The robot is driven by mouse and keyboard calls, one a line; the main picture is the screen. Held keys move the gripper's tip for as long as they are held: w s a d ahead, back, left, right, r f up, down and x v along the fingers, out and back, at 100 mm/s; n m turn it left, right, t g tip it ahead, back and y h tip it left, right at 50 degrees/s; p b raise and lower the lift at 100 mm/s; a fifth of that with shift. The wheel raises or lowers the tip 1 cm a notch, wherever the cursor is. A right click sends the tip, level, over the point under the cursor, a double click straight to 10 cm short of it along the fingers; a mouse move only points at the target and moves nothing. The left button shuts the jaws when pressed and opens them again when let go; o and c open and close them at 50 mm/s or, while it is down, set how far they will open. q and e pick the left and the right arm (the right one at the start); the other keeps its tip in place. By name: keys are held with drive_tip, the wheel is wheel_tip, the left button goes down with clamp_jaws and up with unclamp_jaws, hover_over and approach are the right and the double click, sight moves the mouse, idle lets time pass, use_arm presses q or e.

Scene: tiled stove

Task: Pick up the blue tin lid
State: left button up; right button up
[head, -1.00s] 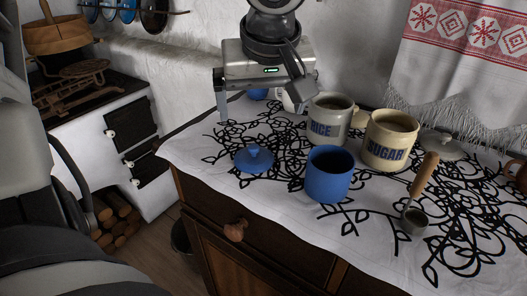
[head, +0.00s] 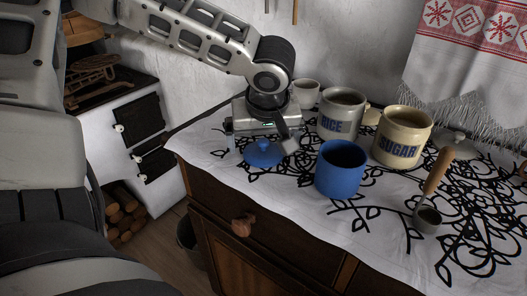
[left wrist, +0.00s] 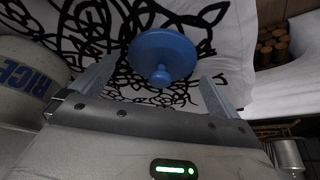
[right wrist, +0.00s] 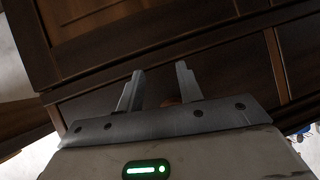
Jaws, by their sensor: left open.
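The blue tin lid (head: 263,154), a round disc with a small knob, lies on the white cloth near the front left edge of the cabinet top. It also shows in the left wrist view (left wrist: 163,52), knob towards the camera. My left gripper (head: 261,146) is open and empty, just above and behind the lid, with a finger to either side of it. The blue tin (head: 340,172) stands open to the right of the lid. My right gripper (right wrist: 160,70) is open and empty in front of dark wooden cabinet fronts.
The RICE canister (head: 340,118) stands close behind and right of my left gripper. The SUGAR canister (head: 401,142), a ladle (head: 430,198) with a wooden handle and a grey lid (head: 455,145) are farther right. A small white pot (head: 306,93) is at the back. Bare cloth lies front of the lid.

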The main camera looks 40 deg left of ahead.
use_arm(q)
drive_tip(key=c, duration=1.1)
drive_tip(key=shift+r, duration=0.1)
